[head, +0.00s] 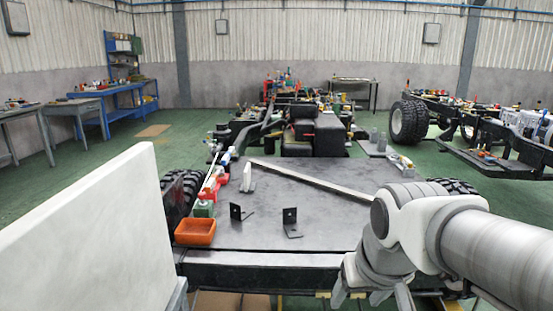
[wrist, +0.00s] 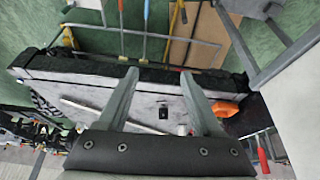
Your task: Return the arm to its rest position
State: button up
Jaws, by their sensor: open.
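My gripper (head: 372,292) hangs at the lower right of the head view, at the near edge of the chassis's dark deck (head: 330,235). Its two fingers point down and stand apart. In the wrist view my gripper (wrist: 158,75) shows both fingers spread with nothing between the tips. My grey arm comes in from the right edge of the head view. The gripper appears empty and apart from the objects on the deck.
Two black angle brackets, one left (head: 239,212) and one right (head: 291,222), stand on the deck. An orange tray (head: 195,231) sits at its left corner. A long pale bar (head: 315,180) lies across the deck. A white panel (head: 95,240) stands close on the left. Green floor surrounds the chassis.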

jog(key=s+d+t, duration=0.1)
jog(key=s, duration=0.6)
notch_tip(320, 180, up, 19)
jog(key=p, duration=1.8)
jog(key=shift+s+d, duration=0.15)
jog(key=shift+s, duration=0.05)
jog(key=shift+f, duration=0.1)
